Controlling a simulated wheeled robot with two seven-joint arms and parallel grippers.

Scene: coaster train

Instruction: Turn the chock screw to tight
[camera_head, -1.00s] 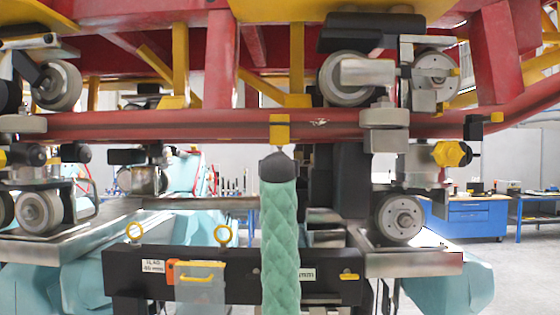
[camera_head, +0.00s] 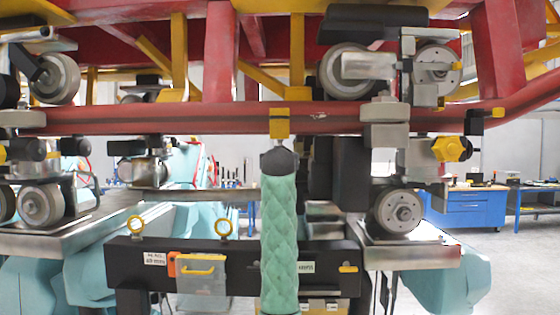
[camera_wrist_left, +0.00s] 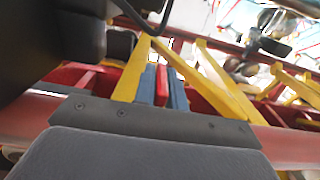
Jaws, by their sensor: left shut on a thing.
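In the wrist view my left gripper (camera_wrist_left: 162,85) has two blue-grey fingers close together, with a narrow red strip (camera_wrist_left: 162,80) between them. It appears shut on this red piece. I cannot tell whether that piece is the chock screw. In the head view a yellow lobed knob (camera_head: 452,148) sits on a metal block at the right, below the red rail (camera_head: 340,121). It may be the chock screw, but nothing marks it as such. No gripper is seen near the knob. My left gripper does not show in the head view, and my right gripper is in neither view.
A green quilted column (camera_head: 280,230) with a dark cap stands in the middle. Behind it is a black crossbeam (camera_head: 230,262) with labels and yellow rings. Grey wheels (camera_head: 400,211) sit around the rails. A blue workbench (camera_head: 468,208) stands back right, with free floor before it.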

